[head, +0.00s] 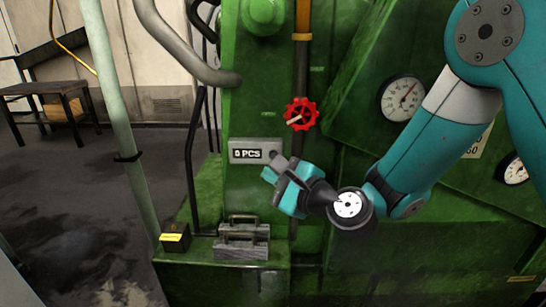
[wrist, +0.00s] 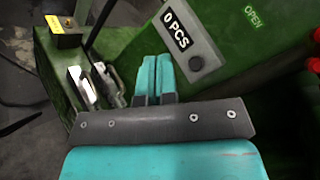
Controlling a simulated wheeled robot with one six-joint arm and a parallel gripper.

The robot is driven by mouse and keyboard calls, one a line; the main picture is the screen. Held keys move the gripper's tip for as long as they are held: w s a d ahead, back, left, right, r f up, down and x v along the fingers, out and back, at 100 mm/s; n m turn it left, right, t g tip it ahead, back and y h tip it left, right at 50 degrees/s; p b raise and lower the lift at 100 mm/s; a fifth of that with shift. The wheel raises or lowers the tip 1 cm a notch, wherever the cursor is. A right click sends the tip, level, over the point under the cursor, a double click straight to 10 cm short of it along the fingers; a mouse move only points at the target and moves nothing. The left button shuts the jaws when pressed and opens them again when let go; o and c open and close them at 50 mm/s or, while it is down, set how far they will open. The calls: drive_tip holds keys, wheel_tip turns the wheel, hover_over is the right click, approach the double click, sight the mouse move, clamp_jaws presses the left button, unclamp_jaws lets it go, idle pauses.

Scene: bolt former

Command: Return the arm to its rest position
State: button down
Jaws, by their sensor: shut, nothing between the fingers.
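My teal arm (head: 440,145) reaches in from the right in the head view, bent down in front of the green machine. My gripper (head: 271,168) points up and left, just below the grey counter box (head: 240,151). In the wrist view my gripper (wrist: 158,58) shows its two teal fingers side by side, shut and empty. The counter box (wrist: 182,35) is to the right of the fingertips there and reads 0 PCS. Its round button (wrist: 196,62) is at the near end. I cannot tell whether the fingers touch the box.
A red valve wheel (head: 301,114) is above and right of my gripper. Grey handled blocks (head: 241,240) and a black box with a yellow label (head: 175,238) sit on the green ledge below. A pale green post (head: 120,125) stands left. Gauges (head: 402,98) are behind my arm.

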drive_tip(key=s+d+r+n+g+h+p, duration=0.1)
drive_tip(key=s+r+n+g, duration=0.3)
drive_tip(key=s+n, duration=0.25)
drive_tip(key=s+d+r+n+g+p, duration=0.1)
drive_tip(key=s+r+n+g+p, duration=0.15)
drive_tip(key=s+n+g, duration=0.4)
drive_tip(key=s+d+r+n+g+h+p, duration=0.1)
drive_tip(key=s+d+r+n+g+h, duration=0.1)
drive_tip(key=s+d+n+h, duration=0.4)
drive_tip(key=s+d+n, duration=0.5)
drive_tip(key=s+d, duration=0.1)
drive_tip(key=shift+s+d+h, duration=0.35)
drive_tip(key=shift+h, duration=0.05)
drive_tip(key=shift+r, duration=0.1)
